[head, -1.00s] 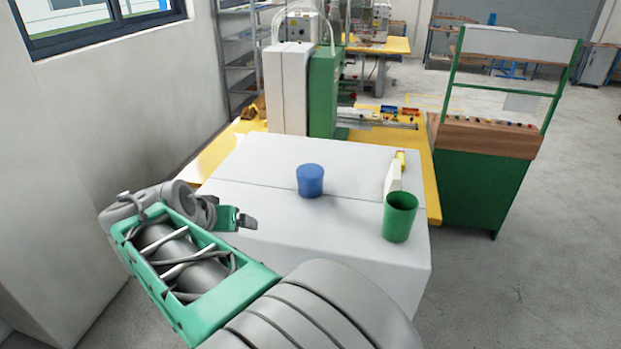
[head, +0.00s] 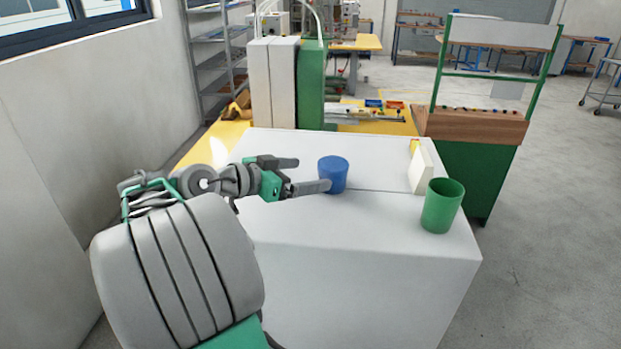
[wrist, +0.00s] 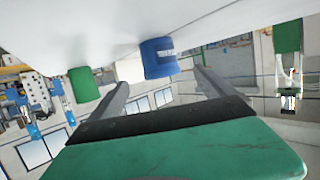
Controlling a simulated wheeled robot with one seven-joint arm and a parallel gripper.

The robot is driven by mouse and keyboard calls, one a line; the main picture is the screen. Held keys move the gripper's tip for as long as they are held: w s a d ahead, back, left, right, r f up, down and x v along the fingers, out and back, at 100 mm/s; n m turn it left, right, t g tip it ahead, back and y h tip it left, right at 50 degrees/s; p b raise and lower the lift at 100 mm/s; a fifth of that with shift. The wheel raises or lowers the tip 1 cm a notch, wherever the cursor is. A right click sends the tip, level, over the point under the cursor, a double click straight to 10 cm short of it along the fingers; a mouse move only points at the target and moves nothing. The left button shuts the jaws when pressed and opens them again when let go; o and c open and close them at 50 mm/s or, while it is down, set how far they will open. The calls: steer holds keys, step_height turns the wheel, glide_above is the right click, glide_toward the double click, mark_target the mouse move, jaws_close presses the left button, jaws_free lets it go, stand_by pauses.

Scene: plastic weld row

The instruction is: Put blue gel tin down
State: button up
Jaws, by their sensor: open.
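The blue gel tin (head: 333,173) stands upright on the white cabinet top (head: 290,220). My gripper (head: 312,175) is open to the left of the tin, with its fingers pointing toward it. In the head view one fingertip overlaps the tin's lower left edge; I cannot tell whether they touch. In the wrist view the tin (wrist: 158,58) appears beyond the fingertips, roughly between the two fingers (wrist: 158,85), and nothing is held.
A green cup (head: 442,206) stands at the right front of the cabinet top. A white and yellow item (head: 421,168) stands behind it. A white and green machine (head: 290,85) rises behind the cabinet. The cabinet top's front left is clear.

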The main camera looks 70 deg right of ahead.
mark_target(321, 170)
steer(key=p+x, duration=0.1)
steer(key=x, duration=0.3)
steer(key=p+x, duration=0.2)
steer(key=x, duration=0.1)
steer(key=shift+s+d+r, duration=0.15)
steer(key=shift+d, duration=0.25)
steer(key=shift+a, duration=0.1)
steer(key=shift+c, duration=0.2)
